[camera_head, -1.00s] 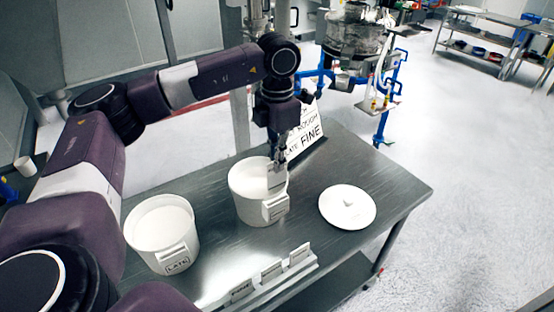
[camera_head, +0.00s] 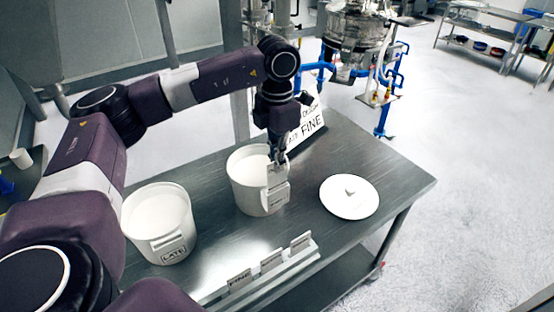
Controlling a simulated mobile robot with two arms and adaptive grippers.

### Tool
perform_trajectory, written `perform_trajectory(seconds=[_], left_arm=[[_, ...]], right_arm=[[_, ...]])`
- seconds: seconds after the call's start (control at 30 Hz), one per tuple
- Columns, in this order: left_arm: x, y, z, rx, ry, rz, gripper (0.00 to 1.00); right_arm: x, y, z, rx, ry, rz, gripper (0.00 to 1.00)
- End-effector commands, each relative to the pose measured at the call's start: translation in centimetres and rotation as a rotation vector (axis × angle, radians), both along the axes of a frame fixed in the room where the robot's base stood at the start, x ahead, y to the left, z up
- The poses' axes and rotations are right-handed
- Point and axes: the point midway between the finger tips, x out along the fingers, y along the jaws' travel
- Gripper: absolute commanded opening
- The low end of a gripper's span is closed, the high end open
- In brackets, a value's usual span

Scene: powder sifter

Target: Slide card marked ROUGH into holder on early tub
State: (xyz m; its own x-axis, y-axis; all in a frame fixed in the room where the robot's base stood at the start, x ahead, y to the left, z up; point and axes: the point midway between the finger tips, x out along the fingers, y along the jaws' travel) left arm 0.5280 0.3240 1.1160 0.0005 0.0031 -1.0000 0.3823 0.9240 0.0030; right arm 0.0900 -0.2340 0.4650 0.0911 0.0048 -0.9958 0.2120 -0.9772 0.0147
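A white tub marked LATE (camera_head: 150,222) stands at the left of the metal table. A second white tub (camera_head: 246,190) stands near the middle, with a holder (camera_head: 275,199) on its right front side; its marking is too small to read. My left gripper (camera_head: 278,160) points down over this tub's near right rim. It is shut on a small pale card (camera_head: 277,176), whose writing I cannot read. The card is upright just above the holder; I cannot tell whether its lower edge is inside it. My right gripper is not in view.
A rack (camera_head: 262,276) at the front edge bears several cards, one marked FINE (camera_head: 239,281). A white lid (camera_head: 349,198) lies right of the middle tub. A sign (camera_head: 308,128) stands behind.

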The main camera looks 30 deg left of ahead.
Motion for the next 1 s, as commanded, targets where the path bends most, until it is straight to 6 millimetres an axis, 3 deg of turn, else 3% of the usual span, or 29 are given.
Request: perform_trajectory(seconds=[0.5,1.0], left_arm=[[0.0,0.0,-2.7,0.000,-0.001,0.000,0.00],[0.0,0.0,-2.9,0.000,-0.001,0.000,0.00]], right_arm=[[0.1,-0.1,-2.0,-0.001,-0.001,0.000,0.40],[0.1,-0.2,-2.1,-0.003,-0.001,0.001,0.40]])
